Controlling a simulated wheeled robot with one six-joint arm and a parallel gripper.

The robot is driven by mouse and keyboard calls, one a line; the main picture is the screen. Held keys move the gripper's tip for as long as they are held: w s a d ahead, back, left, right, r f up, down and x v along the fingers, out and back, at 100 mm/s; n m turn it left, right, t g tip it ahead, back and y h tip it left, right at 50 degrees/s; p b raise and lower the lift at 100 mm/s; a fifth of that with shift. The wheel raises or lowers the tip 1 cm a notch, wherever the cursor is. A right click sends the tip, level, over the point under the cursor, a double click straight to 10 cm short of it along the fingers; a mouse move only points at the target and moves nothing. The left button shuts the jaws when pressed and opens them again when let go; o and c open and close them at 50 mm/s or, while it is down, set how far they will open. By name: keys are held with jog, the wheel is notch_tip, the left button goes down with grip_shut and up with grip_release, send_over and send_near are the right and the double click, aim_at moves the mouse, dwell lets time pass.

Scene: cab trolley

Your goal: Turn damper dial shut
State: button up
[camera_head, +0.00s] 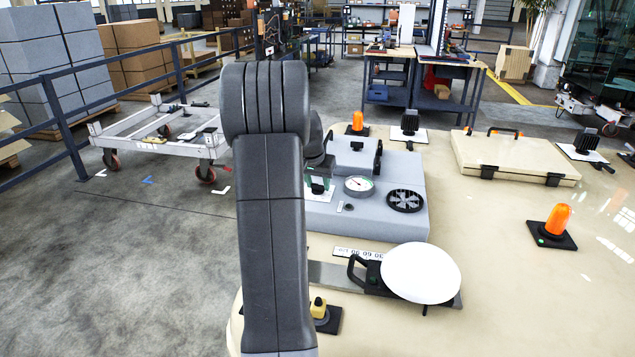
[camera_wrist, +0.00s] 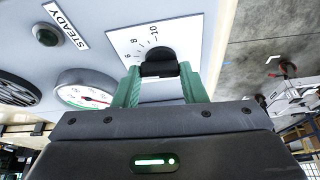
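The damper dial (camera_wrist: 158,58) is a black knob on a white scale plate (camera_wrist: 122,38) with the numbers 6, 8 and 10 visible in the wrist view. My gripper (camera_wrist: 160,72) has two green fingers, one on each side of the knob's black grip bar. The bar fills the gap between the fingertips, so the gripper looks shut on it. The rest of the scale is hidden behind the knob and fingers. In the head view the white plate (camera_head: 322,196) shows on the grey console (camera_head: 385,222), partly covered by my arm.
A round gauge (camera_wrist: 88,90) with a red needle and a button (camera_wrist: 46,35) beside a "STEADY" label sit near the dial. A round black vent (camera_head: 405,201), a white disc (camera_head: 420,273) and an orange beacon (camera_head: 557,219) stand on or near the console.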

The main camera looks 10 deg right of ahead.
jog(key=shift+r, duration=0.1)
jog(key=n, duration=0.2)
jog(key=n+y+p, duration=0.1)
jog(key=shift+d+n+t, duration=0.2)
jog(key=shift+n+t, duration=0.2)
jog(key=n+y, duration=0.2)
jog(key=n, duration=0.3)
jog(key=shift+w+d, duration=0.1)
jog(key=shift+d, duration=0.05)
jog(key=n+y, duration=0.1)
jog(key=n, duration=0.2)
jog(key=n+g+y, duration=0.1)
jog(key=n, duration=0.1)
jog(key=shift+w+n+b, duration=0.15)
jog(key=shift+n+b, duration=0.25)
jog(key=shift+w+n+g+y, duration=0.1)
jog(key=shift+n+g+y, duration=0.3)
jog(key=shift+n, duration=0.7)
jog(key=shift+n+g+y, duration=0.2)
jog(key=shift+n+g, duration=0.3)
jog(key=shift+n, duration=0.6)
jog(key=o, duration=1)
